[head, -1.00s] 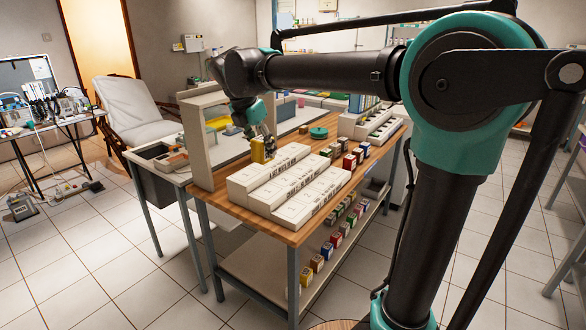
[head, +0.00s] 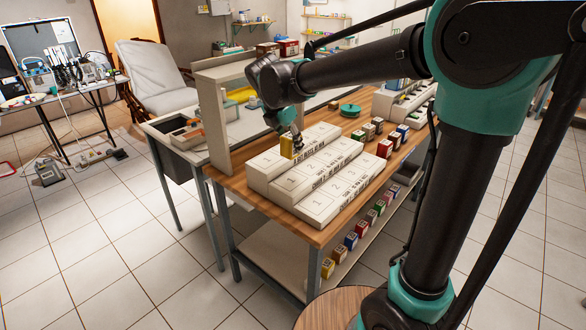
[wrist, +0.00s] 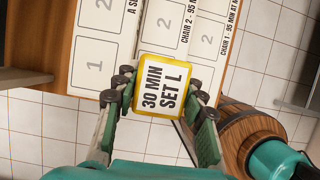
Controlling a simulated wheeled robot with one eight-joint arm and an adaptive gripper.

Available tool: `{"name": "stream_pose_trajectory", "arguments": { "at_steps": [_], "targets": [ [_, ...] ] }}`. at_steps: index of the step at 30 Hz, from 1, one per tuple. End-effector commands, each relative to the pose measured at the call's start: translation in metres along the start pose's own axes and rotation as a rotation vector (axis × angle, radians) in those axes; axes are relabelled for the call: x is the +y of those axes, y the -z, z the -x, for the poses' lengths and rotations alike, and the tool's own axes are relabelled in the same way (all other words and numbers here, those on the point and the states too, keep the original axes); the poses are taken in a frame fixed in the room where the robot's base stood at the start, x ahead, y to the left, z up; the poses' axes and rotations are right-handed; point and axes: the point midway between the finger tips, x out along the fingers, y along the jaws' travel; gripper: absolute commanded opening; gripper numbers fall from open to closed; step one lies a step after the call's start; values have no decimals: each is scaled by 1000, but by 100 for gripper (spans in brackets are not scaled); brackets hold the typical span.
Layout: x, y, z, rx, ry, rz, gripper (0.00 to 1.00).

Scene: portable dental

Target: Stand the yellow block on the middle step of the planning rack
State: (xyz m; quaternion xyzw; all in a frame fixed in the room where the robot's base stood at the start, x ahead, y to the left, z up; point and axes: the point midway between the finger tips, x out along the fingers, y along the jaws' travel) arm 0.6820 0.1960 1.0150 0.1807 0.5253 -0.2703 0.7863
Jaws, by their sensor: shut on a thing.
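The yellow block (head: 287,146) is held in my gripper (head: 295,142), at the rear step's left half in the head view. The white planning rack (head: 275,164) has three steps with numbered places. The middle step (head: 313,166) looks empty; in the wrist view its "CHAIR 2" strip (wrist: 165,30) lies behind the block. I cannot tell whether the block touches the rack.
The rack stands on a wooden table (head: 240,185) with a cream shelf frame (head: 217,125) at its left. Several coloured blocks (head: 385,148) and a green round object (head: 350,109) stand to the right. More blocks (head: 351,240) line the lower shelf.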

Motion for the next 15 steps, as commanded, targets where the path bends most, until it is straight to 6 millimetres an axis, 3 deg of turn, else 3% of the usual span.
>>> {"name": "stream_pose_trajectory", "arguments": {
  "at_steps": [6,15],
  "targets": [
    [0,17,-42,0,0,0,10],
    [0,28,-68,0,0,0,10]
  ]
}}
